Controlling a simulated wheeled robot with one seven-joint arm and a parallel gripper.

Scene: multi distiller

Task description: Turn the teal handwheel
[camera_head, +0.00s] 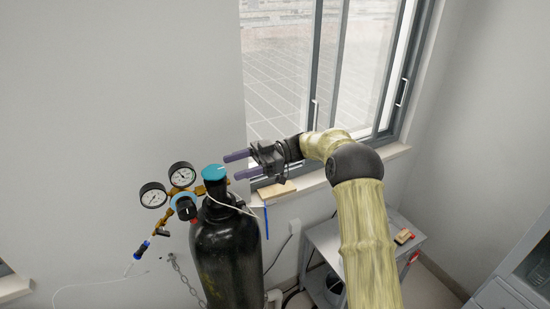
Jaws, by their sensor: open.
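The teal handwheel (214,172) sits on top of the black gas cylinder (226,258). A second teal knob (184,201) is on the brass regulator, left of the cylinder's neck. My gripper (232,165) reaches in from the right, with its two purple fingers pointing left. The fingers are spread apart, one above the other in the picture, and nothing is between them. Their tips are close to the right side of the handwheel. I cannot tell whether they touch it.
Two round gauges (153,195) stand left of the handwheel. A white cord (232,206) loops around the cylinder's neck. A grey table (325,240) stands at right behind my arm.

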